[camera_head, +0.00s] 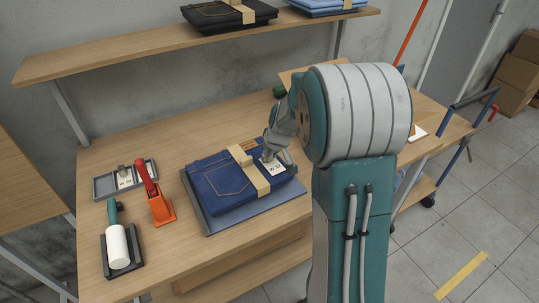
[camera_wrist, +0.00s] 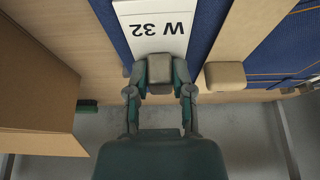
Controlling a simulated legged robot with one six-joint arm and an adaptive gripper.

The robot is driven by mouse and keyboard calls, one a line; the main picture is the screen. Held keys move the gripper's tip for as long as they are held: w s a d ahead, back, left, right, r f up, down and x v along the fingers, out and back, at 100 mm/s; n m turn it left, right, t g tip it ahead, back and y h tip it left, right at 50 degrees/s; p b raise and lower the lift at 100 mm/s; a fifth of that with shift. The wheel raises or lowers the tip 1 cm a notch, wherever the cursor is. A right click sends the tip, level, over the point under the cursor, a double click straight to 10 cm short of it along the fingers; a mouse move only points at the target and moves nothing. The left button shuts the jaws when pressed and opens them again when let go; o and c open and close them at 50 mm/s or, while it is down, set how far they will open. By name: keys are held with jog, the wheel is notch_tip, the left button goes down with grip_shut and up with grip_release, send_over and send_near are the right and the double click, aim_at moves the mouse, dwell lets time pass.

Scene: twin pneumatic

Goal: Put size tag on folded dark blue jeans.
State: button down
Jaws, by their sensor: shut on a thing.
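The folded dark blue jeans (camera_head: 222,182) lie on a grey-blue tray (camera_head: 236,216) on the wooden table, with a tan band (camera_head: 255,178) across them. The white size tag (camera_head: 273,171) is over the right part of the jeans, right of the band. It reads "W 32" in the wrist view (camera_wrist: 157,30). My gripper (camera_wrist: 160,70) is shut on the small grey block at the tag's edge; in the head view my gripper (camera_head: 271,155) is directly above the jeans' right back part. I cannot tell whether the tag touches the denim.
A grey tray with tags (camera_head: 124,180), an orange tool with a red handle (camera_head: 158,201) and a white roller with a green handle (camera_head: 118,247) stand at the left. A shelf (camera_head: 180,50) with folded jeans (camera_head: 228,14) runs above the back. Bare table lies behind the jeans.

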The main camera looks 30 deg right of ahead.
aim_at(277, 170)
jog(key=c, duration=0.5)
grip_release()
jog(key=v, duration=1.1)
jog(key=s+a+r, duration=0.2)
jog(key=s+a, duration=0.2)
jog(key=s, duration=0.3)
jog(key=s+a+r, duration=0.2)
jog(key=s+a, duration=0.3)
jog(key=s, duration=0.3)
jog(key=s+a+r+m+t, duration=0.1)
jog(key=s+a+r, duration=0.1)
jog(key=s+a, duration=0.3)
jog(key=shift+s, duration=1.5)
